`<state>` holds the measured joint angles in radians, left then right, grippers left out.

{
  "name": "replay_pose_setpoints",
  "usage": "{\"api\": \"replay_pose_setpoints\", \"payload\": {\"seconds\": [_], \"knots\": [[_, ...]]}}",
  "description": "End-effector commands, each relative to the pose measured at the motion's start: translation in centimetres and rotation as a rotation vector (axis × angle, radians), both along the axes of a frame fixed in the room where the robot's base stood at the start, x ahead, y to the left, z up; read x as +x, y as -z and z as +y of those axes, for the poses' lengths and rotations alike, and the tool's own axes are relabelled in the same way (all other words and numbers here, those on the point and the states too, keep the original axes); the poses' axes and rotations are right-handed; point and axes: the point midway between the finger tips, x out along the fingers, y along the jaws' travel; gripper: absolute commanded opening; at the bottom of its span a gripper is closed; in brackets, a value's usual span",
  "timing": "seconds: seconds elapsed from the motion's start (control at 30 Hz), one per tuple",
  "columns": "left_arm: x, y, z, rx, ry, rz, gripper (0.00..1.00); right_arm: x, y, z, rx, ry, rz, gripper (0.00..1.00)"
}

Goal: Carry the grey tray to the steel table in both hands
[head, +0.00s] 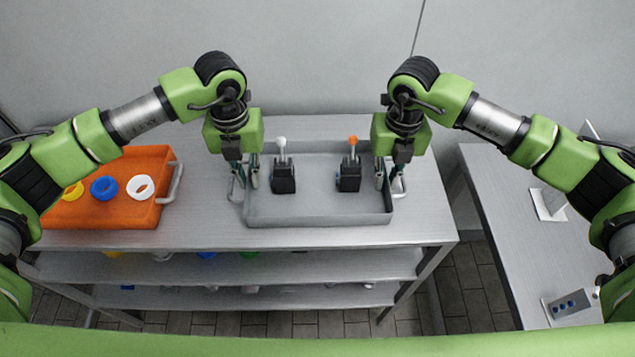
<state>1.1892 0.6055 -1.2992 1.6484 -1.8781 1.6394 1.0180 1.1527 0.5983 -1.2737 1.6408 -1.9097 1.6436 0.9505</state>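The grey tray (320,237) rests on the top of a steel shelf table. It has a handle at its left end (236,190) and one at its right end (400,184). Two black blocks stand in it, one with a white-topped peg (283,180) and one with an orange-topped peg (349,176). My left gripper (247,180) points down at the left handle, its fingers apart. My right gripper (386,180) points down at the right handle, its fingers apart. The fingers partly hide both handles, and whether they touch them is unclear.
An orange tray (110,212) with yellow, blue and white rings sits to the left. Lower shelves (230,266) hold small items. Another steel table (530,245) stands at right, across a gap, with a grey block (568,304) at its front and a white item (548,203) farther back.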

Motion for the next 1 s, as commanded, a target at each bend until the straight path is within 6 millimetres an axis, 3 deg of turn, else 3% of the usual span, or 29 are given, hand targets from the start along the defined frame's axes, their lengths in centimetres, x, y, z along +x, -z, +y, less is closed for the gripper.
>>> {"api": "replay_pose_setpoints", "payload": {"seconds": [0.57,1.0], "knots": [[0.1,-0.4,0.0,-0.001,0.000,-0.002,0.00,0.1,-0.4,0.0,0.001,0.000,-0.002,0.00],[0.0,-3.7,0.0,-0.001,0.000,-0.001,0.00,0.1,-3.7,0.0,0.001,0.000,-0.002,0.00]]}}
